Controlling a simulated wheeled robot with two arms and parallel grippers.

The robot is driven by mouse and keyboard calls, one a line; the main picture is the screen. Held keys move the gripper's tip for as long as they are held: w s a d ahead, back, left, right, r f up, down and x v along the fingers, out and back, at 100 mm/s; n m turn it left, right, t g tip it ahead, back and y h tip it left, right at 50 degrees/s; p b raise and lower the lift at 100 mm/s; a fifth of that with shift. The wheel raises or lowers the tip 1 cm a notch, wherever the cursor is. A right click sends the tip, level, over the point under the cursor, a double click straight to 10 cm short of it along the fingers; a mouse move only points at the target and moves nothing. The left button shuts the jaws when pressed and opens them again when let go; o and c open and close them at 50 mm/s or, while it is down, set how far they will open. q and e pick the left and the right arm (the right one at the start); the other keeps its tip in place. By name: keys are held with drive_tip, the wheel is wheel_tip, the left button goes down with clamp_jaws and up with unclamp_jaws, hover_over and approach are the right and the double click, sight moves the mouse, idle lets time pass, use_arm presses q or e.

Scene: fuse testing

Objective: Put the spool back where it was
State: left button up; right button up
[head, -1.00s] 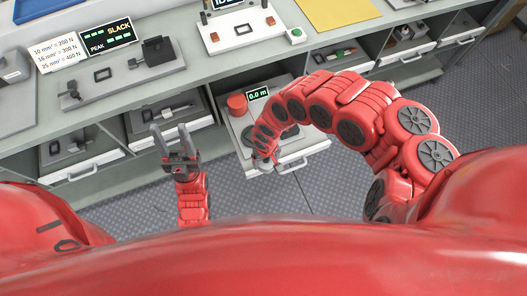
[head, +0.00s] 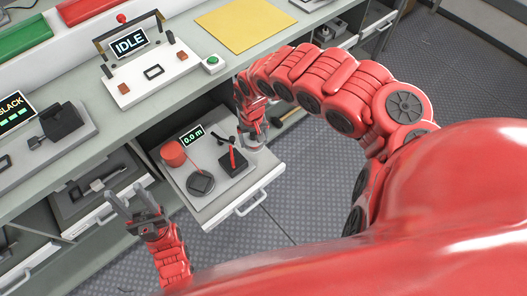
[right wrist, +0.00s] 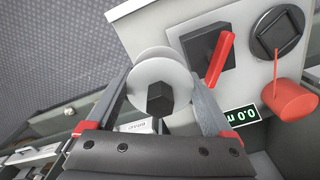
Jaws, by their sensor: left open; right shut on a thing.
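The spool (right wrist: 150,70) has pale round flanges and a black hub end. My right gripper (right wrist: 158,86) is shut on it, with a finger on either side. In the head view, my right gripper (head: 252,130) is at the right edge of the pulled-out drawer (head: 222,208), and the spool (head: 258,142) is partly hidden by it. My left gripper (head: 134,208) is open and empty, left of the drawer.
The bench above holds a white tester marked IDLE (head: 132,72), a green button (head: 212,64) and a yellow sheet (head: 248,24). Another drawer with a caliper-like tool (head: 98,188) is at the left. Dark floor (head: 420,60) is open at the right.

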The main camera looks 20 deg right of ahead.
drive_tip(key=shift+w+d+f+m+b, duration=0.15)
drive_tip(key=shift+w+d+f+b, duration=0.2)
drive_tip(key=shift+d, duration=0.15)
drive_tip(key=shift+w+d+f+m+b, duration=0.2)
drive_tip(key=shift+w+d, duration=0.1)
drive_tip(key=shift+d, duration=0.15)
wheel_tip(320, 180, down, 9)
drive_tip(key=b, duration=0.2)
drive_tip(key=shift+s+r+b, duration=0.1)
drive_tip(key=shift+r+b, duration=0.1)
drive_tip(key=shift+b, duration=0.2)
drive_tip(key=shift+f, duration=0.1)
drive_tip(key=shift+f, duration=0.15)
drive_tip(key=o, duration=1.3)
